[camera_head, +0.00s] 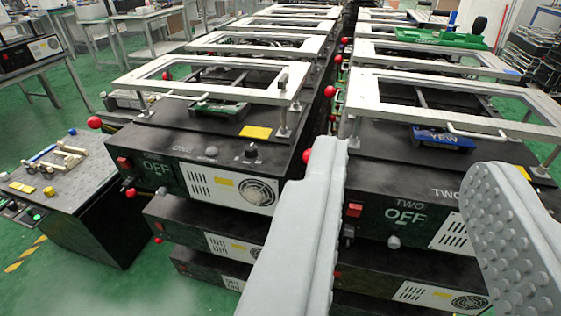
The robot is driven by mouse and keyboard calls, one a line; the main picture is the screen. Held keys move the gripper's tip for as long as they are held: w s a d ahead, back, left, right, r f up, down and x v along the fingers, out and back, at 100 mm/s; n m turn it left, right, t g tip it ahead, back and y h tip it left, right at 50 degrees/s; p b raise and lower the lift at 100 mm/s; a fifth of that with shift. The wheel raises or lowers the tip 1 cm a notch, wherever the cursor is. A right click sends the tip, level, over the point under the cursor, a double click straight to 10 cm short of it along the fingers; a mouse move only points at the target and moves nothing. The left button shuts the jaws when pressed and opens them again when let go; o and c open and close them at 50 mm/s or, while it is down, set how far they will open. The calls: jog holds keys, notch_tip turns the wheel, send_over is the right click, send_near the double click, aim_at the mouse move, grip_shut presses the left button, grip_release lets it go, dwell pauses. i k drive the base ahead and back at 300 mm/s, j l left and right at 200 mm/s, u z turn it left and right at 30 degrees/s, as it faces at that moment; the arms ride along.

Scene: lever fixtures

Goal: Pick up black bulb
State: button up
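My gripper (412,165) fills the lower right of the head view. Its two grey fingers stand wide apart, with nothing between them, and the right one shows a studded inner pad. I cannot make out a black bulb for certain. A small dark rounded thing (479,25) stands far back at the upper right, beside a green tray; it is too small to identify. A small black knob (251,151) sits on the front of the left machine, left of my gripper.
Two rows of black machines with pale frames (215,75) run away from me. The right one, marked TWO (405,217), lies behind the fingers. Red balls (94,122) stick out at the sides. A low black bench (75,185) holds small parts at left. Green floor is clear at lower left.

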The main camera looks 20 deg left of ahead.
aim_at(479, 23)
jog(key=i+l+z, duration=0.25)
jog(key=l+z, duration=0.25)
jog(key=i+l+z, duration=0.3)
jog(key=l+z, duration=0.2)
jog(key=i+l+z, duration=0.6)
jog(key=i+z, duration=0.25)
jog(key=z, duration=0.15)
jog(key=i+u, duration=0.25)
jog(key=i, duration=0.25)
jog(key=i+l+u, duration=0.2)
jog(key=i, duration=0.3)
jog(key=i+j+u, duration=0.15)
jog(key=i+u, duration=0.6)
jog(key=u, duration=0.2)
jog(key=i+l+u, duration=0.1)
jog(key=i+u, duration=0.35)
jog(key=i+l+u, duration=0.2)
jog(key=u, duration=0.3)
jog(key=i+l+u, duration=0.9)
jog(key=i, duration=0.15)
